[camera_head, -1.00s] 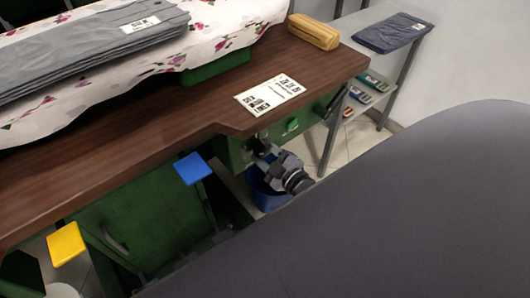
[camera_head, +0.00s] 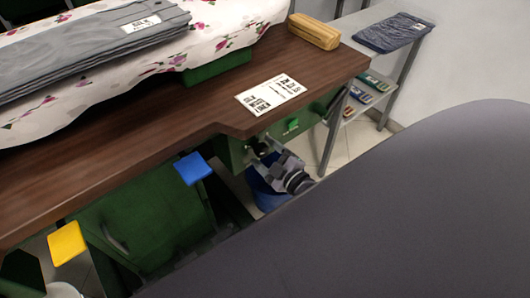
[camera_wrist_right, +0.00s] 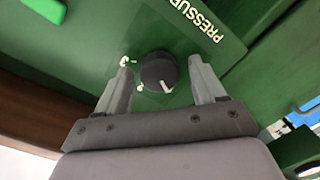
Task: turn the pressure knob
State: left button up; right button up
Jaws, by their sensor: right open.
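The black pressure knob (camera_wrist_right: 158,71) shows in the right wrist view on a green panel, with a white pointer mark on it and the lettering "PRESSUR" (camera_wrist_right: 197,18) beside it. My right gripper (camera_wrist_right: 160,78) is open, with one finger on each side of the knob. A small gap shows between the knob and each finger, so I cannot see contact. In the head view my right gripper (camera_head: 266,150) is at the green panel under the table's front edge, and the knob is mostly hidden there. My left gripper is not in view.
The brown tabletop (camera_head: 190,110) overhangs the panel. A green button (camera_head: 291,124) is right of my gripper, and a blue bin (camera_head: 266,194) is below. Blue (camera_head: 193,168) and yellow (camera_head: 67,243) pedals stand at left. A grey shelf (camera_head: 350,108) stands at right.

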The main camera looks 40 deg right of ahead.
jog(key=s, duration=0.6)
jog(key=shift+s+d+r+p, duration=0.2)
jog(key=shift+s+d+p, duration=0.05)
jog(key=shift+s+p, duration=0.15)
jog(key=s+a+m+g+y, duration=0.1)
jog(key=s+a+m+g, duration=0.65)
jog(key=s+a, duration=0.4)
notch_tip(320, 180, up, 8)
jog(key=d+p, duration=0.1)
jog(key=p, duration=1.1)
jog(key=shift+d, duration=0.3)
jog(key=shift+t, duration=0.25)
